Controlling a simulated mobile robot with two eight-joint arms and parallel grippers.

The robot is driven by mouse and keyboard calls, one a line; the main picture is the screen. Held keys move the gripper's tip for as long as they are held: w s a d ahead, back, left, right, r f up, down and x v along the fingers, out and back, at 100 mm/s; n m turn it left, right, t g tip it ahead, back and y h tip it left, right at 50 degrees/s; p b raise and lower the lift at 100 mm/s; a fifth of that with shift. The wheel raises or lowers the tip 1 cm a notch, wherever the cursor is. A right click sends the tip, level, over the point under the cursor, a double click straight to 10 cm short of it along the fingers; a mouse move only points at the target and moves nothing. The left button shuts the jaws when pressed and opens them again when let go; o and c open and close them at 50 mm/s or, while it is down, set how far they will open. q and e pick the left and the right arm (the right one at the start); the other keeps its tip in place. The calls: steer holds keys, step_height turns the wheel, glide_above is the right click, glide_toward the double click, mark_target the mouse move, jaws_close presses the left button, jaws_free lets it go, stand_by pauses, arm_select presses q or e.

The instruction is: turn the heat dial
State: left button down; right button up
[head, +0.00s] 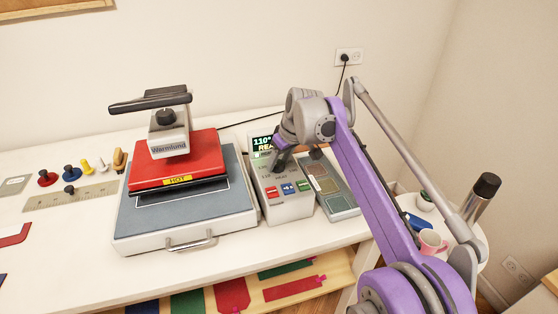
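A grey control box (288,207) stands on the white table, right of the heat press. Its small screen (262,144) shows "110°" and part of a word, partly covered by my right gripper. Red, blue and green buttons (287,189) sit on its lower face. I cannot make out the heat dial; my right gripper (281,160) is over the part of the box where the dark fingertips end. It seems to touch or nearly touch the box there. Whether its fingers are closed on something is hidden. My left gripper is not in view.
The heat press (176,163) has a red plate labelled HOT over a grey bed. A tray of colour swatches (334,186) lies right of the box. A round side table (472,240) holds a pink mug (433,242) and a flask (481,199). Coloured pieces lie on a lower shelf.

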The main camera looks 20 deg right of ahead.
jaws_close()
steer(key=m+h+p, duration=0.1)
steer(key=m, duration=0.1)
steer(key=m+p, duration=0.2)
steer(key=m, duration=0.1)
steer(key=shift+a+r+h, duration=0.15)
steer(key=shift+a+h, duration=0.05)
steer(key=shift+h, duration=0.2)
steer(key=m+h+p, duration=0.1)
steer(key=m+p, duration=0.1)
steer(key=m, duration=0.2)
steer(key=shift+w+h+p, duration=0.1)
steer(key=shift+h+p, duration=0.25)
steer(key=shift+h, duration=0.05)
steer(key=shift+m+p, duration=0.45)
steer(key=shift+m, duration=0.55)
steer(key=shift+h, duration=0.4)
steer(key=shift+o, duration=2.4)
jaws_free()
